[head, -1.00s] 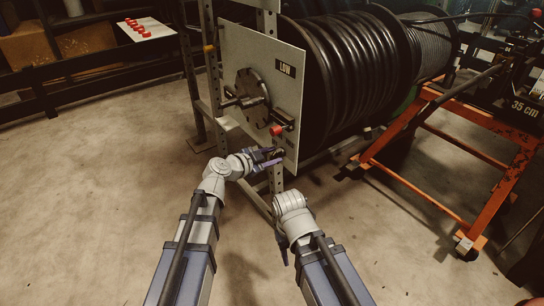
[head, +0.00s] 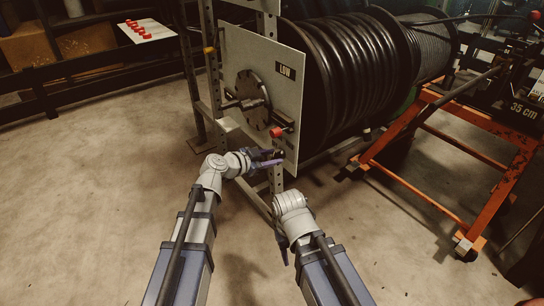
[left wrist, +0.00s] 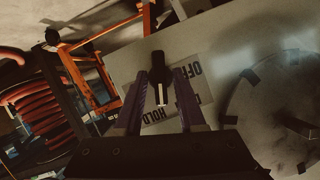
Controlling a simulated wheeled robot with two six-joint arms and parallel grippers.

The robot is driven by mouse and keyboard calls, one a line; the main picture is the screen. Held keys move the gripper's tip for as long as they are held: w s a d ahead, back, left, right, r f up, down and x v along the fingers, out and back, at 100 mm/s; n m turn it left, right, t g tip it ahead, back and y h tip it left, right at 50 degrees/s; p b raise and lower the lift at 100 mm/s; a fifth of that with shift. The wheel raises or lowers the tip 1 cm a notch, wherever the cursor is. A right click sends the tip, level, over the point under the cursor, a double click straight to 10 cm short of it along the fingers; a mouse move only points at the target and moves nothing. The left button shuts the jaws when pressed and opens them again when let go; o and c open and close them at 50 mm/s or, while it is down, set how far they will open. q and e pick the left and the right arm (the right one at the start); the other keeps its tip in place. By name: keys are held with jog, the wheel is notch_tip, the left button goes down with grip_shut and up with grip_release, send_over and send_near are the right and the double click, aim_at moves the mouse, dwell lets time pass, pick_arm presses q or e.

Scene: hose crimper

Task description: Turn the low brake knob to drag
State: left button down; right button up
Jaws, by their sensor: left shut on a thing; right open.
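The low brake knob (left wrist: 158,68) is black with a white mark and stands on the pale panel (head: 238,52) marked LOW. In the left wrist view it sits between the fingers of my left gripper (left wrist: 160,76), which is shut on it. The white mark points down the picture. Labels OFF (left wrist: 194,73) and HOLD (left wrist: 156,115) show by the knob; a drag label cannot be read. In the head view my left gripper (head: 277,157) is at the panel's lower edge. My right gripper (head: 284,254) is low, apart from the panel, and open; its fingers are mostly hidden.
A red-tipped handle (head: 277,132) and a round dark hub (head: 252,98) stick out above my left gripper. The large black hose reel (head: 350,65) is behind the panel. An orange stand (head: 500,185) is at right. The floor at left is clear.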

pick_arm(q)
jog(key=shift+w+a+f+n+g+h+b, duration=0.15)
jog(key=shift+n+g+h, duration=0.35)
jog(key=shift+n, duration=0.55)
jog(key=shift+r+n+g+h+b, duration=0.1)
jog(key=shift+n+g+h, duration=0.25)
jog(key=shift+n+g, duration=0.5)
jog(key=shift+w+a+f+n+g+h+b, duration=0.15)
jog(key=shift+n+g+h, duration=0.25)
jog(key=shift+n, duration=0.8)
jog(key=shift+s+d+r, duration=0.1)
jog(key=shift+r, duration=0.05)
jog(key=shift+h, duration=0.25)
jog(key=c, duration=0.8)
grip_release()
jog(key=shift+p+v, duration=1.25)
jog(key=shift+v, duration=2.65)
